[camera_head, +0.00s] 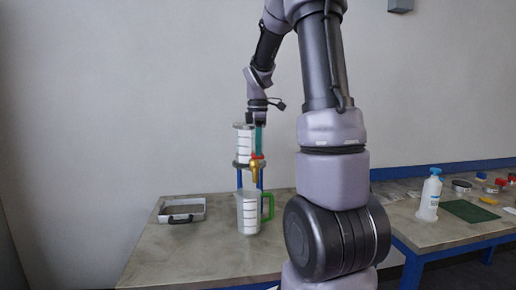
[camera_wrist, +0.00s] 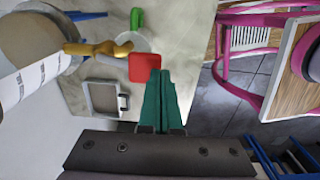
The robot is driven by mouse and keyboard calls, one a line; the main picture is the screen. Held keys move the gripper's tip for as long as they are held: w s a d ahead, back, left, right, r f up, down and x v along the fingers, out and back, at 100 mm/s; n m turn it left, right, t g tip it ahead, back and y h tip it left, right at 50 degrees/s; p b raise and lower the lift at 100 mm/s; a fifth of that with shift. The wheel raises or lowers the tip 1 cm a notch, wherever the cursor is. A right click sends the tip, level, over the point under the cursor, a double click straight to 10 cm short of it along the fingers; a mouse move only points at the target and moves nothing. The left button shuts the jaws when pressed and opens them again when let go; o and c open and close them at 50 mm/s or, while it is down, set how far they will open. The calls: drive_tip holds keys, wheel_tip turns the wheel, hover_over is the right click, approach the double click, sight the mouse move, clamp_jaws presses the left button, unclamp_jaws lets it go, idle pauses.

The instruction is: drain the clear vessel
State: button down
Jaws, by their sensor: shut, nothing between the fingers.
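The clear vessel (camera_head: 243,147), with white banded markings, stands upright on a blue-legged stand. At its foot is a brass valve (camera_head: 255,172) with a red handle (camera_head: 257,156). A clear jug (camera_head: 248,213) with a green handle stands on the table below the valve. My gripper (camera_head: 259,150) is shut, its teal fingers pointing down beside the vessel, just above the red handle. In the wrist view the shut fingertips (camera_wrist: 160,74) lie right next to the red handle (camera_wrist: 142,67); I cannot tell whether they touch. The brass valve (camera_wrist: 98,48) and the vessel (camera_wrist: 35,82) are at left.
A grey tray (camera_head: 163,216) lies on the table (camera_head: 190,262) to the left. A second table at right holds a white bottle (camera_head: 430,196), a green mat (camera_head: 469,211) and small parts. The table's front left is clear. Pink-framed furniture (camera_wrist: 224,60) shows in the wrist view.

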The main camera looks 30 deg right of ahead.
drive_tip(key=f, duration=0.1)
drive_tip(key=s+f+t, duration=0.1)
drive_tip(key=f, duration=0.1)
drive_tip(key=s+f+t, duration=0.1)
drive_tip(key=f, duration=0.1)
drive_tip(key=shift+s+a+h, duration=0.15)
drive_tip(key=shift+a+h, duration=0.15)
drive_tip(key=shift+h, duration=0.1)
drive_tip(key=shift+f, duration=0.15)
idle(7.0)
